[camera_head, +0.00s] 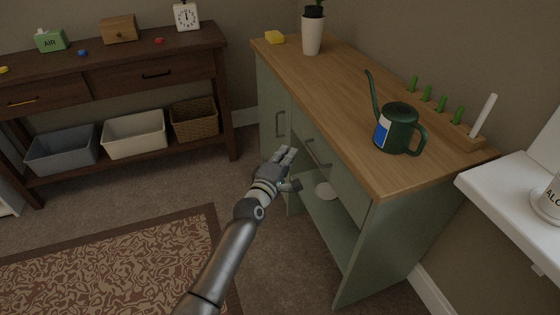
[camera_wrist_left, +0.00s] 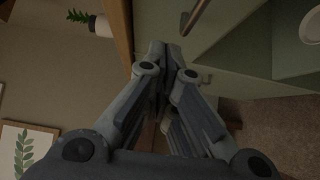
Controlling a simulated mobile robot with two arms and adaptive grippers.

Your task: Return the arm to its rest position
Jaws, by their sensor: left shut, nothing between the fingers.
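My left arm comes in from the bottom of the head view. Its gripper (camera_head: 284,160) is in front of the green cabinet (camera_head: 382,238), beside the cabinet's drawer and door handles. The fingers are shut and hold nothing. In the left wrist view the gripper (camera_wrist_left: 166,50) points at the cabinet front, with a handle close to the fingertips. I cannot tell whether the fingers touch the cabinet. My right gripper is not in view.
A dark green watering can (camera_head: 398,128) and a potted plant (camera_head: 312,32) stand on the wooden top. A white shelf (camera_head: 508,200) juts out at right. A dark console table (camera_head: 120,88) with bins stands at back left. Carpet and a patterned rug (camera_head: 110,265) lie clear at left.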

